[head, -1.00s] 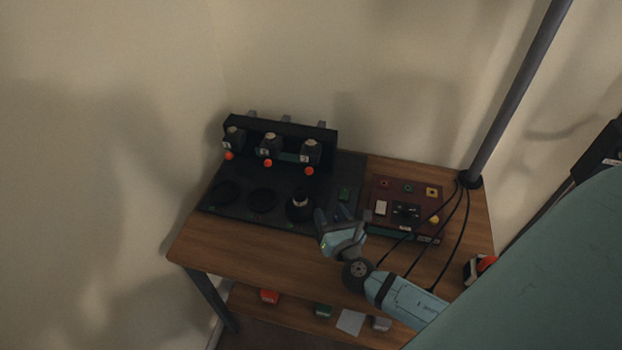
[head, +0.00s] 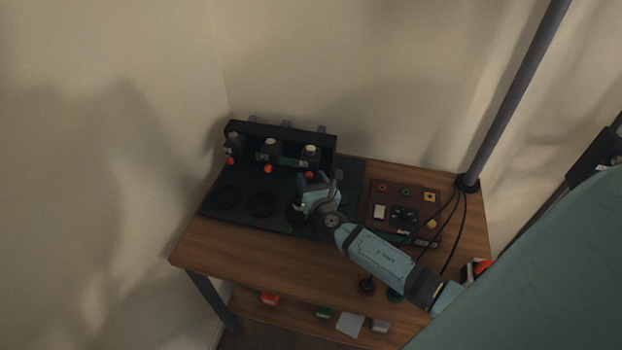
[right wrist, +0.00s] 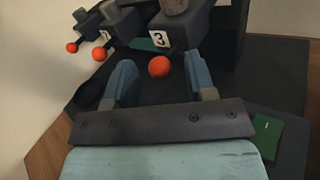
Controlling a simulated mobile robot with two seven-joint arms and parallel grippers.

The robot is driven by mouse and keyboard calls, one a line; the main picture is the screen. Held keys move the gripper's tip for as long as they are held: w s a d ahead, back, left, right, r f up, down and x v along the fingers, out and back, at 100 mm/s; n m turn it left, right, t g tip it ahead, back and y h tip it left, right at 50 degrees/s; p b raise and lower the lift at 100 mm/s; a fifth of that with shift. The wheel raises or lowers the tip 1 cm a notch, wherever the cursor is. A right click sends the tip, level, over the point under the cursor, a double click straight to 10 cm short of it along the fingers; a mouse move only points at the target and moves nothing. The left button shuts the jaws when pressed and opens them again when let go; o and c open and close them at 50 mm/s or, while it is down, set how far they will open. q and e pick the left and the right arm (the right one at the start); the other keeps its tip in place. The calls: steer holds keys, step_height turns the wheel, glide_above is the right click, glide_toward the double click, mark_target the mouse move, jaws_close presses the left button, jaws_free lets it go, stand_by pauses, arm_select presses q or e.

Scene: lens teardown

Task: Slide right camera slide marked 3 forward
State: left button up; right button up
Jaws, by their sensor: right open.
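The right camera slide (right wrist: 181,28) is a dark block with a white tag marked 3 in the right wrist view; it also shows at the right end of the black rack in the head view (head: 311,154). An orange ball knob (right wrist: 159,67) sits below its tag. My right gripper (right wrist: 160,80) is open, with its two blue fingers on either side of the knob in the wrist picture; I cannot tell whether they touch it. In the head view my right gripper (head: 310,184) is just in front of slide 3 and covers the lens part on the mat. My left gripper is not in view.
Two more slides with orange knobs stand to the left, the middle one (head: 269,150) and the left one (head: 234,143). A brown control box (head: 378,228) with cables is right of the black mat (head: 232,219). The table's front left (head: 225,255) is clear.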

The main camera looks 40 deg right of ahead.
jaws_close()
steer(key=s+a, duration=0.7)
steer(key=a, duration=0.2)
steer(key=shift+s+f, duration=0.15)
steer(key=shift+s, duration=0.25)
steer(key=shift+a, duration=0.15)
steer(key=shift+c, duration=1.3)
jaws_free()
steer(key=shift+o, duration=1.3)
steer(key=shift+s, duration=0.1)
